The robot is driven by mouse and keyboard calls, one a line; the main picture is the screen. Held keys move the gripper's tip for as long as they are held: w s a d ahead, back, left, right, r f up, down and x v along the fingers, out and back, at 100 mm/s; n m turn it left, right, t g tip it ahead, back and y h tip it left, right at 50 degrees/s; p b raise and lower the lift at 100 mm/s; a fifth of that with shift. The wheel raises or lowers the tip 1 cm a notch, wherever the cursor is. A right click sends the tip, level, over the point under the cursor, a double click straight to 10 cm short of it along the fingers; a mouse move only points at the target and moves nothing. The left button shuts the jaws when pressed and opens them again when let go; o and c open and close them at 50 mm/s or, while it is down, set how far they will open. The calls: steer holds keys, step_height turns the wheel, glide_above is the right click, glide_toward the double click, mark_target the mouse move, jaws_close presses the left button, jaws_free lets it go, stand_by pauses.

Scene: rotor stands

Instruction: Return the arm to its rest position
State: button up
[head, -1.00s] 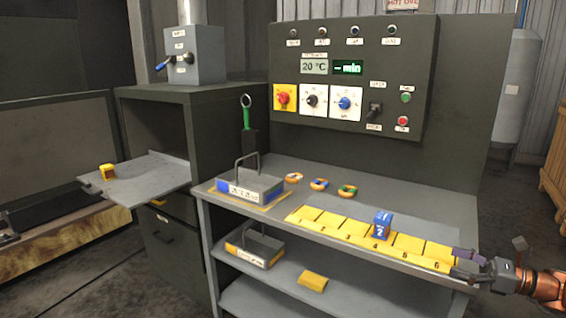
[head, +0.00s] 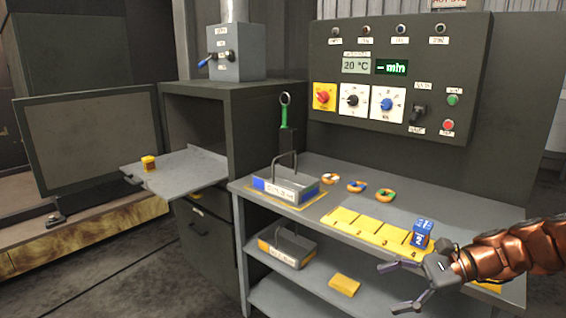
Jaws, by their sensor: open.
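My gripper (head: 392,286) is at the lower right of the head view, at the end of my copper-coloured arm. Its fingers are spread, with nothing between them. It is in front of the bench's front edge and hides part of the yellow numbered strip (head: 367,228). A blue block (head: 422,230) with white markings stands on the strip, just behind my gripper in the picture. I cannot tell how far apart they are.
A grey carrier (head: 287,190) with a handle and several coloured rings (head: 357,186) sit on the bench. A yellow part (head: 149,163) stands on the plate (head: 185,174) at left. Open floor lies front left.

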steer(key=s+a+f+n+g+h, duration=0.35)
steer(key=s+a+n+h, duration=0.3)
steer(key=s+a, duration=0.5)
steer(key=s+d+f+n+h, duration=0.2)
steer(key=s+d+n+h, duration=0.15)
steer(key=s, duration=0.45)
steer(key=s+d+f+n+h, duration=0.25)
steer(key=s+d+n, duration=0.2)
steer(key=s, duration=0.35)
step_height(320, 180, up, 13)
steer(key=a+p, duration=0.1)
steer(key=p, duration=1.1)
steer(key=shift+w+n+h, duration=0.35)
